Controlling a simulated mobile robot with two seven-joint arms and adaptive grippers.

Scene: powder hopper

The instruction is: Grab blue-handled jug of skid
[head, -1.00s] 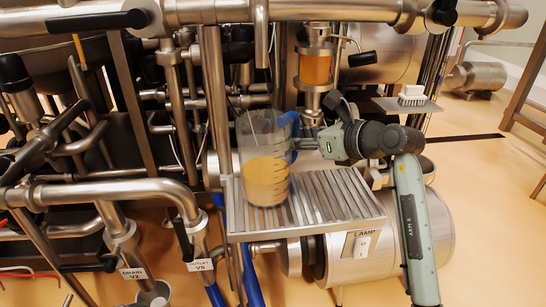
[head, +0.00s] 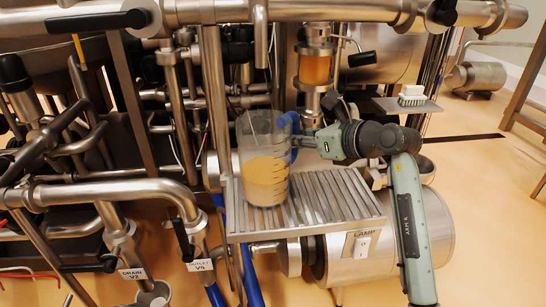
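A clear jug (head: 264,172) holding yellowish powder or liquid stands upright on the slatted metal skid shelf (head: 335,205). Its blue handle (head: 289,123) is on its right side. My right gripper (head: 300,141) reaches in from the right at the handle, with its fingertips at or around the blue grip. The handle and jug wall partly hide the fingers, so I cannot tell whether they are closed on it. My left gripper is not in view.
A sight glass with orange contents (head: 315,67) hangs behind the shelf. A white brush (head: 412,95) lies on a small shelf at the right. Pipes and valves crowd the left. The right part of the slatted shelf is clear.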

